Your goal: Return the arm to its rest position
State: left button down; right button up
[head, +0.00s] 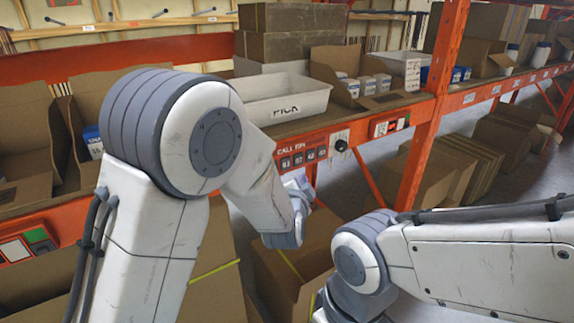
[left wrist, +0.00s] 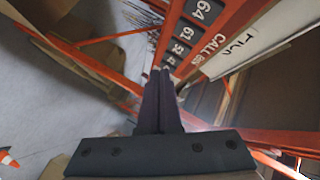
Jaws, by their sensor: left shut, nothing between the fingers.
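My left arm (head: 190,150) comes in from the left of the head view, bent at a large grey-ringed joint. Its wrist end (head: 290,222) hangs in front of the orange shelf beam, and its fingers are not clear there. In the left wrist view my left gripper (left wrist: 160,72) shows two dark fingers pressed together with nothing between them. The orange beam with number labels lies beyond the fingertips. My right arm (head: 470,262) crosses the lower right of the head view. Its gripper does not show.
A white PICK tote (head: 283,98) stands on the orange rack shelf (head: 357,116). An open carton (head: 362,88) with small items is right of it. An orange upright (head: 432,110) rises to its right. Cardboard boxes (head: 285,268) stand below the shelf. An orange cone (left wrist: 8,159) is on the floor.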

dwell(0.4)
pick_arm(q)
jog(key=s+d+f+n+g+h+b, duration=0.1)
jog(key=s+d+f+g+b, duration=0.2)
jog(key=s, duration=0.6)
jog(key=s+d+f+n+g+h+b, duration=0.1)
jog(key=s+f+n+g, duration=0.1)
jog(key=s+f+g, duration=0.5)
jog(key=s+a+n+g+y+b, duration=0.1)
jog(key=s+a, duration=0.3)
jog(key=s, duration=0.6)
jog(key=s+a+n+g+y, duration=0.2)
jog(key=s+a+g, duration=0.2)
jog(key=s, duration=0.7)
jog(key=shift+s+a+r+b, duration=0.25)
jog(key=shift+a+b, duration=0.1)
jog(key=shift+a, duration=0.1)
